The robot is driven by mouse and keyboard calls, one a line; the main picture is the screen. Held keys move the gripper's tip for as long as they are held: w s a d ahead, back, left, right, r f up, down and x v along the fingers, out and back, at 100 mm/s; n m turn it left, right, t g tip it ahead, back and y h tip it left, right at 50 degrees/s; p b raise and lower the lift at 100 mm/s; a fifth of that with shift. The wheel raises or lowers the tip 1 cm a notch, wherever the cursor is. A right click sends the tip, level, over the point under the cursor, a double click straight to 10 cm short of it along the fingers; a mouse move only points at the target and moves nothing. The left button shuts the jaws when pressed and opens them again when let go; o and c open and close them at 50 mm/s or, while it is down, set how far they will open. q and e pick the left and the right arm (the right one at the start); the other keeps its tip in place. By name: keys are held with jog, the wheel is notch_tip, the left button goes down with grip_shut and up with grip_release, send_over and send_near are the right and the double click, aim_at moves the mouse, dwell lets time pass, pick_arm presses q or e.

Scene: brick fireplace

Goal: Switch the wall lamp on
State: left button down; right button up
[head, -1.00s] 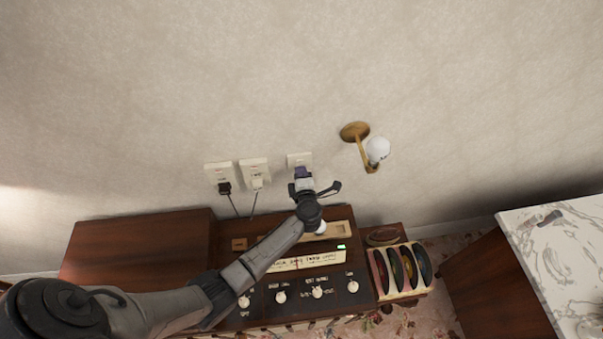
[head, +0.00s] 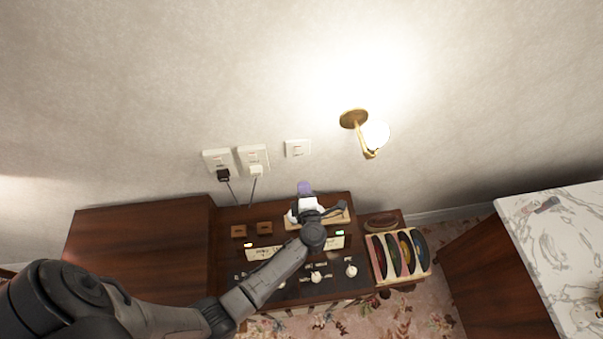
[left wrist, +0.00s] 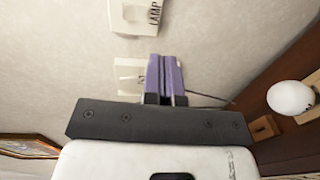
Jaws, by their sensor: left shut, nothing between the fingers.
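The wall lamp (head: 375,135), a round bulb on a brass bracket, glows bright white and lights the wall around it. A pale switch plate (head: 297,148) is on the wall to the lamp's lower left. In the left wrist view a plate marked "LAMP" (left wrist: 135,16) shows at the top, cut off by the frame edge. My left gripper (head: 304,187) has its purple fingers shut and empty. It is below the switch plate in the head view, apart from it. The fingers also show in the left wrist view (left wrist: 165,72). My right gripper is not in view.
Two outlet plates (head: 218,161) (head: 253,159) with plugs and cords are left of the switch. A wooden console (head: 285,290) with knobs stands below my arm. A rack of discs (head: 372,262) and a marble-topped cabinet (head: 560,250) are to the right.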

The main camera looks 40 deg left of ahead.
pick_arm(q)
jog(key=shift+f+v, duration=0.2)
jog(key=shift+v, duration=0.75)
jog(key=shift+f+v, duration=0.2)
jog(key=shift+v, duration=0.75)
jog(key=shift+w, duration=0.1)
